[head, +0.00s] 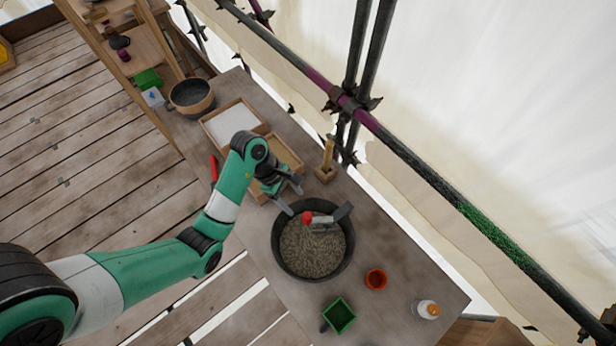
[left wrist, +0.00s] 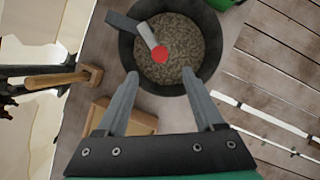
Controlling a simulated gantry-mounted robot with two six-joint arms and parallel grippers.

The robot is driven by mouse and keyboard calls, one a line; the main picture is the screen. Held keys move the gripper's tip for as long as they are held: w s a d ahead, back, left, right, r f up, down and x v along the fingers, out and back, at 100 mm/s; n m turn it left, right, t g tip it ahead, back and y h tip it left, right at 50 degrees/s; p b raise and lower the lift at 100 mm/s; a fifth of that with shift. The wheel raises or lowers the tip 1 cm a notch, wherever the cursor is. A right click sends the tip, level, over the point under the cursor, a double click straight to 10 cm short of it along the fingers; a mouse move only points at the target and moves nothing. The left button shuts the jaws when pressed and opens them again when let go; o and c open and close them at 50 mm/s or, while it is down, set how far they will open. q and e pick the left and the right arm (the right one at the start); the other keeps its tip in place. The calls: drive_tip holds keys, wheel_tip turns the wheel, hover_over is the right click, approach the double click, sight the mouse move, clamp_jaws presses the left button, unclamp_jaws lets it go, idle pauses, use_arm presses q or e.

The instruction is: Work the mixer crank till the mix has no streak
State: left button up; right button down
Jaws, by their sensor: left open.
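The mixer is a dark round tub (head: 281,262) with a grainy grey-brown mix (head: 312,250) in it. Its crank (head: 325,218) is a grey bar across the rim with a red knob (head: 307,217). In the left wrist view the red knob (left wrist: 159,55) shows over the mix (left wrist: 185,40), ahead of the fingertips. My left gripper (head: 291,197) is open and empty at the tub's upper-left rim, close to the knob but apart from it. In the left wrist view its two fingers (left wrist: 160,75) stand wide apart. Whether streaks remain in the mix is too small to tell. My right gripper is not in view.
A wooden tray (head: 290,150) and a white-filled tray (head: 207,122) lie behind the gripper, near a wooden-handled tool (head: 327,165). A green box (head: 339,316), an orange pot (head: 376,278) and a white bottle (head: 426,309) stand in front of the tub. Scaffold poles (head: 400,150) run along the right.

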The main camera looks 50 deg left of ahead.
sight(306, 215)
use_arm(q)
drive_tip(key=b+x, duration=0.2)
drive_tip(key=x, duration=0.9)
drive_tip(key=shift+d+f, duration=0.1)
drive_tip(key=shift+f, duration=0.25)
clamp_jaws()
idle(0.8)
